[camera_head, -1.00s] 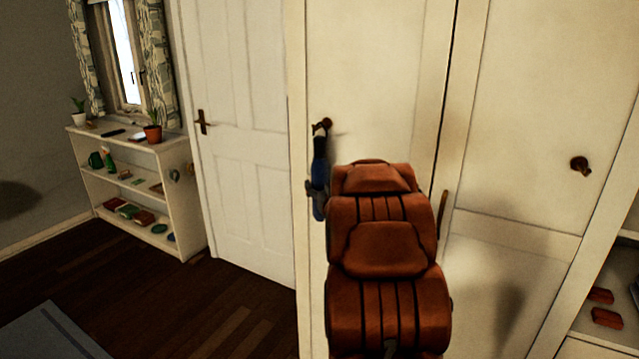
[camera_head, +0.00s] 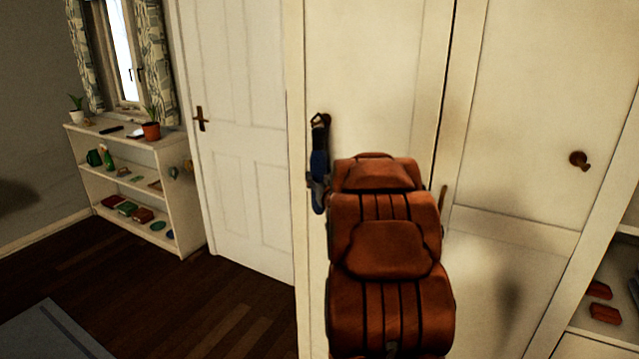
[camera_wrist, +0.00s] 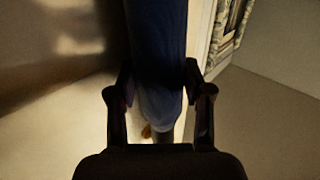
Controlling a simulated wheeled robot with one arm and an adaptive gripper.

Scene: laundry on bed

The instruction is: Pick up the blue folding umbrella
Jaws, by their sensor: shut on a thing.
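The blue folding umbrella (camera_head: 319,160) is upright in front of the cream wardrobe door in the head view, just left of my orange-brown arm. Its dark top is close to the door's knob (camera_head: 326,119); I cannot tell whether its strap is still on the knob. In the wrist view the umbrella (camera_wrist: 158,60) runs down between the two dark fingers. My gripper (camera_wrist: 158,80) is shut on the umbrella. In the head view my gripper (camera_head: 316,182) is mostly hidden behind my arm.
A second wardrobe knob (camera_head: 580,160) is to the right. A white door (camera_head: 240,130) stands left of the wardrobe. A low white shelf (camera_head: 180,195) with plants and small items is further left. Dark wooden floor (camera_head: 200,290) lies open in front.

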